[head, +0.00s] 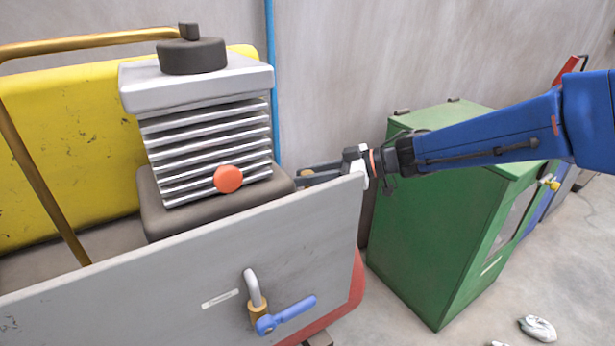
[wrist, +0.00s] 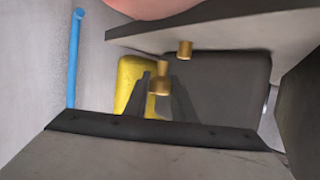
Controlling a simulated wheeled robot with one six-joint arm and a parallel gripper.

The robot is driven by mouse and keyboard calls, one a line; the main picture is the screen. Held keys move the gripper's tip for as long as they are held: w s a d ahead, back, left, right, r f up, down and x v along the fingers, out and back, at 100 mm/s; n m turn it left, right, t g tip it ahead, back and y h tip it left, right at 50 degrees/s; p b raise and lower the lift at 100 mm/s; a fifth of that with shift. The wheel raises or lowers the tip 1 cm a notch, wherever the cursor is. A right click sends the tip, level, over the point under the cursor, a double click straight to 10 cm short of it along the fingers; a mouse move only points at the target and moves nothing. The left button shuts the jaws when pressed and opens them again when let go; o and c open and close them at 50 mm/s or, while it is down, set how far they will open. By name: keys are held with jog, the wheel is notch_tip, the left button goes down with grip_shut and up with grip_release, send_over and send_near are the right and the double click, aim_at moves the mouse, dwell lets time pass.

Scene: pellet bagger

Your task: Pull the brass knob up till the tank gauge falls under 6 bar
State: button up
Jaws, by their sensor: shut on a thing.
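The brass knob (wrist: 160,86) shows in the middle of the wrist view, between the dark fingers of my gripper (wrist: 162,97). My gripper is shut on it. In the head view my gripper (head: 308,174) reaches in from the right, behind the top right corner of the grey panel. A small brass spot of the knob (head: 306,172) shows between its fingers there. I cannot see the gauge face or its needle in either view.
A finned compressor block (head: 208,140) with an orange-red disc (head: 228,179) stands left of my gripper. A green cabinet (head: 440,225) stands right. A second brass fitting (wrist: 185,49) is close above the knob.

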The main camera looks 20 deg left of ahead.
jog(key=shift+r, duration=0.2)
jog(key=o, duration=1.1)
jog(key=shift+f, duration=0.1)
